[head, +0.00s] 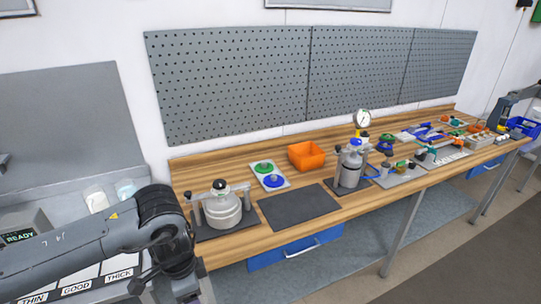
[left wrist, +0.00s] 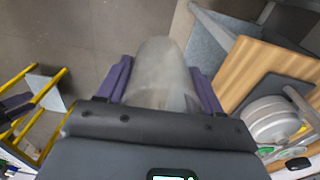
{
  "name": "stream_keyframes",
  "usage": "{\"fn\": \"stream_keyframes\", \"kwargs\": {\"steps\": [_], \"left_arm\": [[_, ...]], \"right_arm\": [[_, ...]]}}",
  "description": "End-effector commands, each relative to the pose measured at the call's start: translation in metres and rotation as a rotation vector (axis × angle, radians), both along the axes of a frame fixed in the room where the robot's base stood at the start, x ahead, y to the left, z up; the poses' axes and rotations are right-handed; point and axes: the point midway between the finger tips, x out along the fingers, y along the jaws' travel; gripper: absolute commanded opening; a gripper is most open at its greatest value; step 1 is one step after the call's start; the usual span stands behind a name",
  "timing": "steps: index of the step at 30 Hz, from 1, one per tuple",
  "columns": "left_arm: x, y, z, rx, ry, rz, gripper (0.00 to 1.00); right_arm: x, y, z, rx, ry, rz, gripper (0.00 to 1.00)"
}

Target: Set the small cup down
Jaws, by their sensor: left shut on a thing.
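A translucent grey cup (left wrist: 158,85) stands out in the left wrist view between the two purple fingers of my left gripper (left wrist: 160,68). The gripper is shut on it, with a finger on each side. Bare floor and part of a workbench show beyond the cup. In the head view my left arm reaches in from the lower left, and its dark wrist hides the fingers and the held cup. My right gripper is in neither view.
Plates labelled THIN, GOOD (head: 78,289) and THICK lie at the lower left by a READY display (head: 18,237). Two pale cups stand behind my arm. The wooden bench (head: 240,243) carries a lidded metal pot (head: 222,212), a dark mat (head: 300,207) and an orange bin (head: 306,156).

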Motion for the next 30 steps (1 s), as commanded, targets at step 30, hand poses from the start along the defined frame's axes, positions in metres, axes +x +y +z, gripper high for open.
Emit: {"fn": "stream_keyframes", "kwargs": {"steps": [30], "left_arm": [[0.007,0.028,0.054,-0.010,0.000,0.884,0.33]], "right_arm": [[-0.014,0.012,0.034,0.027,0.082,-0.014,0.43]]}}
